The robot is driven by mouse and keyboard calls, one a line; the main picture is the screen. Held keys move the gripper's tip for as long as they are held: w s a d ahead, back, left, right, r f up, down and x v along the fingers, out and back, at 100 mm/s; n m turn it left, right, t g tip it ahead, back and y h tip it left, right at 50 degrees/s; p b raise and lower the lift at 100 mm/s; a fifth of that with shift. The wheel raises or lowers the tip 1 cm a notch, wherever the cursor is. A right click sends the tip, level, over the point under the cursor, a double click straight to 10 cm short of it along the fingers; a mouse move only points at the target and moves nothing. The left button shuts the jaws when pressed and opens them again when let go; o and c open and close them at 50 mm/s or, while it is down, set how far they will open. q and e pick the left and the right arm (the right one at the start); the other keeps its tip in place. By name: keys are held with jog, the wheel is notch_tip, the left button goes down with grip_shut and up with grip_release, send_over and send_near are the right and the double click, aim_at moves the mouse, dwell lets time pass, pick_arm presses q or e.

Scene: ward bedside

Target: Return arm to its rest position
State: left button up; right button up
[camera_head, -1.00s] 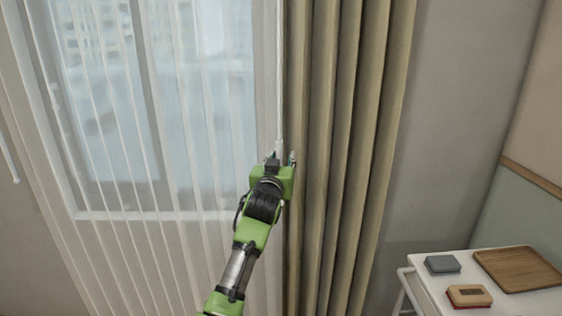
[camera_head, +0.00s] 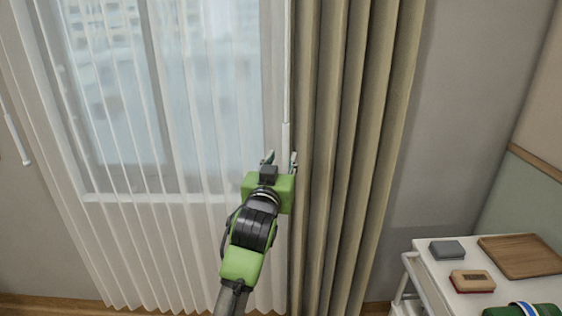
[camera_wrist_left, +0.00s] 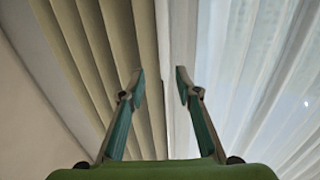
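My left gripper (camera_head: 281,160) is in front of the edge where the sheer curtain (camera_head: 190,240) meets the beige drape (camera_head: 345,170). Its two fingers are spread with a clear gap between them. The left wrist view shows the open fingers (camera_wrist_left: 160,80) with nothing between the tips. A thin white rod (camera_head: 286,135) hangs along the curtain edge, just beyond the fingers; I cannot tell if a finger touches it. My right gripper is not in view.
A white bedside table (camera_head: 428,282) stands at the lower right. It holds a grey box (camera_head: 447,250), a brush-like block (camera_head: 472,281), a wooden tray (camera_head: 522,256) and a green item (camera_head: 505,311). Another white rod (camera_head: 17,140) hangs at far left.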

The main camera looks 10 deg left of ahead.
pick_arm(q)
jog(key=shift+s, duration=0.1)
jog(key=s+d+f+m+g+h, duration=0.1)
jog(key=s+f+g, duration=0.15)
jog(key=f, duration=1.75)
jog(key=s+f+m+g, duration=0.15)
jog(key=f+g, duration=0.25)
jog(key=f, duration=1.5)
jog(key=s+a+f+g+b, duration=0.1)
jog(key=s+f, duration=0.4)
jog(key=f, duration=0.3)
jog(key=s+f+g, duration=0.2)
jog(key=s+f, duration=0.4)
jog(key=f, duration=0.3)
jog(key=s+a+f+g, duration=0.3)
jog(key=s+f, duration=1.3)
jog(key=s, duration=0.3)
jog(key=s+a+f+g, duration=0.1)
jog(key=s+f, duration=0.2)
jog(key=s, duration=0.6)
jog(key=s+a+f+g, duration=0.2)
jog(key=s+f, duration=0.1)
jog(key=s, duration=0.7)
jog(key=s+a+f+g, duration=0.1)
jog(key=s+a+f, duration=0.1)
jog(key=s, duration=0.8)
jog(key=shift+a+f+b, duration=0.25)
jog(key=shift+f+b, duration=0.2)
jog(key=shift+f, duration=0.45)
